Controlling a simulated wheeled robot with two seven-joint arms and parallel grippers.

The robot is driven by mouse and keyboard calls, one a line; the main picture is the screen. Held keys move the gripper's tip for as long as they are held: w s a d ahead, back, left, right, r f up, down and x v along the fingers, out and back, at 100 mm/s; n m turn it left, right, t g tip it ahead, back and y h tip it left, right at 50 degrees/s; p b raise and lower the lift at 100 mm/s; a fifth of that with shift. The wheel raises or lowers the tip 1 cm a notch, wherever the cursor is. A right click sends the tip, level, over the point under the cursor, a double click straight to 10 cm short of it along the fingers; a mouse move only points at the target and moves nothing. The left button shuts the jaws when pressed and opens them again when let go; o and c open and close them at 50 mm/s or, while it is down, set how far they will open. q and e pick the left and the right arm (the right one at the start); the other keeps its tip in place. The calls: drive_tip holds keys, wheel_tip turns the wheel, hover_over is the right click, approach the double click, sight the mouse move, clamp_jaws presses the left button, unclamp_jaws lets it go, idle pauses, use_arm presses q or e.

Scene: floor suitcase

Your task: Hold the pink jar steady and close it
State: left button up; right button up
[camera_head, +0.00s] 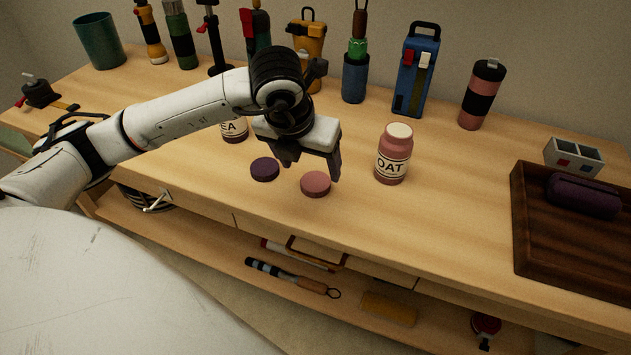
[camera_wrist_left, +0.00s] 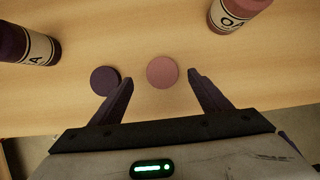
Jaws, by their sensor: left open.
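The pink jar (camera_head: 393,158) labelled OAT stands upright on the wooden table, with a pale top and no lid on it. It also shows at the top right in the left wrist view (camera_wrist_left: 236,12). A pink lid (camera_head: 315,183) lies flat on the table to the left of the jar; a dark purple lid (camera_head: 265,169) lies left of that. My left gripper (camera_head: 308,169) is open and empty above the table, close to the two lids. In the left wrist view the pink lid (camera_wrist_left: 162,72) lies ahead of and between its fingers. My right gripper is not in view.
A purple jar (camera_head: 234,130) stands partly hidden behind my left arm. Bottles, flashlights and a blue lantern (camera_head: 415,70) line the back. A dark wooden tray (camera_head: 530,235) holding a purple case is at the right.

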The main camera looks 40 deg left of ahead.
sight(315, 182)
use_arm(q)
drive_tip(key=f, duration=0.4)
drive_tip(key=shift+w+d, duration=0.1)
drive_tip(key=shift+w, duration=0.25)
drive_tip(key=shift+w+f, duration=0.25)
drive_tip(key=shift+f, duration=0.2)
drive_tip(key=shift+c, duration=0.4)
drive_tip(key=c, duration=1)
